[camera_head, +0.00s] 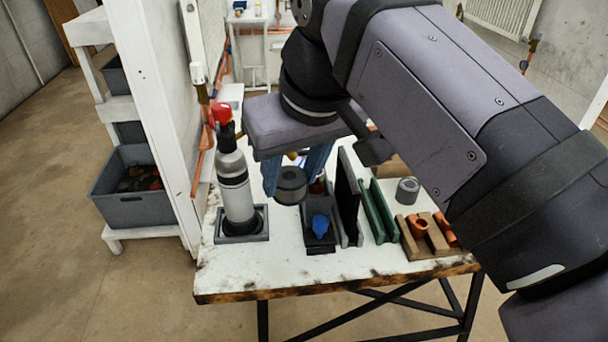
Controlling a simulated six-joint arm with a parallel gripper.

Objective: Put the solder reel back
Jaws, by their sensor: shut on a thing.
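My gripper (292,178) hangs over the workbench, with its blue fingers pointing down. It is shut on a dark grey round reel (291,186), which I take to be the solder reel. The reel shows between the fingertips, left of and behind a narrow black tray (320,245). It appears to be above the bench top; the exact gap under it I cannot tell. A second, lighter grey short cylinder (408,191) with a hole in its top stands on the bench to the right. My arm hides part of the bench behind the gripper.
The tray holds blue and red items. A black upright divider (347,200), green rack (380,212) and wooden block (420,245) with copper fittings stand to the right. The front strip is clear.

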